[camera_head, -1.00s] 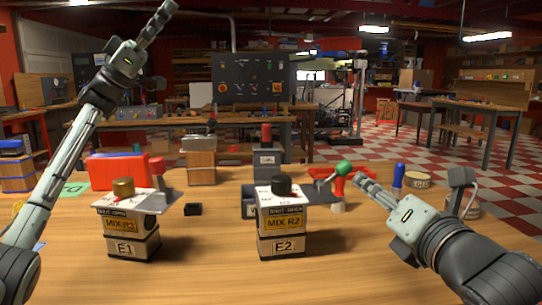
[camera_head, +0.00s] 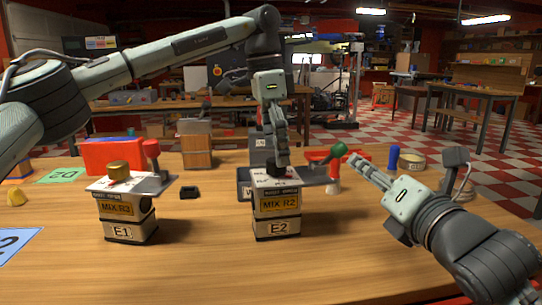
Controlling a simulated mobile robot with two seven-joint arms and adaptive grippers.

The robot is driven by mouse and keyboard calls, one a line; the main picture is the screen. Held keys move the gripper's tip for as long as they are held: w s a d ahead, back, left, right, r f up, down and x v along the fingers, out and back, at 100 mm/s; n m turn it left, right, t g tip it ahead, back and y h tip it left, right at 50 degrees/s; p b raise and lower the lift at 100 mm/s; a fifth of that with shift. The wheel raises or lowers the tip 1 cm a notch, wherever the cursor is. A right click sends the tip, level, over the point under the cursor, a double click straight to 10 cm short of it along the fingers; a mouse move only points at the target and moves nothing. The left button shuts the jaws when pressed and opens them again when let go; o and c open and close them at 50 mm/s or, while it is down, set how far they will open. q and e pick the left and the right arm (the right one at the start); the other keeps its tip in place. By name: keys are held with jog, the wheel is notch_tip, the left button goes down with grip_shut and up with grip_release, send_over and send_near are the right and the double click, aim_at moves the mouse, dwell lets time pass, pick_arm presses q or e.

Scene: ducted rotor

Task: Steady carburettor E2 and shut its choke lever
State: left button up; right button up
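Carburettor E2 (camera_head: 277,229) stands upright on the bench in the middle, with a yellow MIX R2 label, a pale top plate and a black knob (camera_head: 274,169). A lever with a green ball (camera_head: 339,149) rises at the right end of its plate and leans right. My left gripper (camera_head: 282,160) points down at the black knob, its fingers together; I cannot tell whether the tips touch it. My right gripper (camera_head: 354,166) points up and left, fingers together and empty, just right of and below the green ball.
Carburettor E1 (camera_head: 122,232), with a brass knob and red lever, stands at left. A small black block (camera_head: 189,192) lies between the two. A red box (camera_head: 112,156), blue cylinder (camera_head: 393,158) and round tin (camera_head: 412,161) stand behind.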

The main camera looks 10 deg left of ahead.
aim_at(270, 177)
pick_arm(q)
jog(key=shift+y, duration=0.7)
jog(key=f, duration=0.5)
jog(key=a+f, duration=0.1)
jog(key=f, duration=0.2)
jog(key=shift+s, duration=0.15)
jog(key=shift+f, duration=0.65)
jog(key=shift+c, duration=0.6)
jog(key=c, duration=1.3)
jog(key=shift+c, duration=0.4)
